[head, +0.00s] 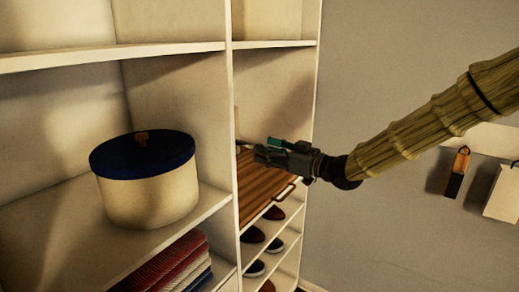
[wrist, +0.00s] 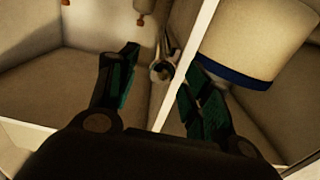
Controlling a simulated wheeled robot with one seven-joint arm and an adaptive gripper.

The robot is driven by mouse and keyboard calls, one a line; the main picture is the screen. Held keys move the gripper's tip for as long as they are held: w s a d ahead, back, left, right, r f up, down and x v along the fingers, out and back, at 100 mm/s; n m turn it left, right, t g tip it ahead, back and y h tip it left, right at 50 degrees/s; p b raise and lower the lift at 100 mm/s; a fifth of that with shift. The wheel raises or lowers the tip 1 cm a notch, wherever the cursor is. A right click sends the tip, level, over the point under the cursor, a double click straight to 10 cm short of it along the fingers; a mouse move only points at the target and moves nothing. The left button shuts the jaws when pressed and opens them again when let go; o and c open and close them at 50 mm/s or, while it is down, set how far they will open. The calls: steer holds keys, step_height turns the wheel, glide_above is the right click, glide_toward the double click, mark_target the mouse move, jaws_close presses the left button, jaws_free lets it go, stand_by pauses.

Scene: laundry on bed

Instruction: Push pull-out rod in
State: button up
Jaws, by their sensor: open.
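My gripper (head: 258,150) reaches from the right to the right-hand closet section, above a brown wooden shelf. In the wrist view its two fingers (wrist: 158,76) are spread apart with a gap between them. A small metal piece with a rounded end, which looks like the pull-out rod (wrist: 162,69), shows between and beyond the fingertips, beside the white divider edge. I cannot tell whether a finger touches it. In the head view the rod is mostly hidden by my gripper, and how far it sticks out is unclear.
The white divider (head: 234,120) stands just left of my gripper. A cream round box with a blue lid (head: 142,154) sits on the left shelf, above folded cloths (head: 170,262). The brown wooden shelf (head: 262,188) and shoes (head: 253,234) are below. Bags (head: 457,172) hang at right.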

steer(key=v, duration=0.9)
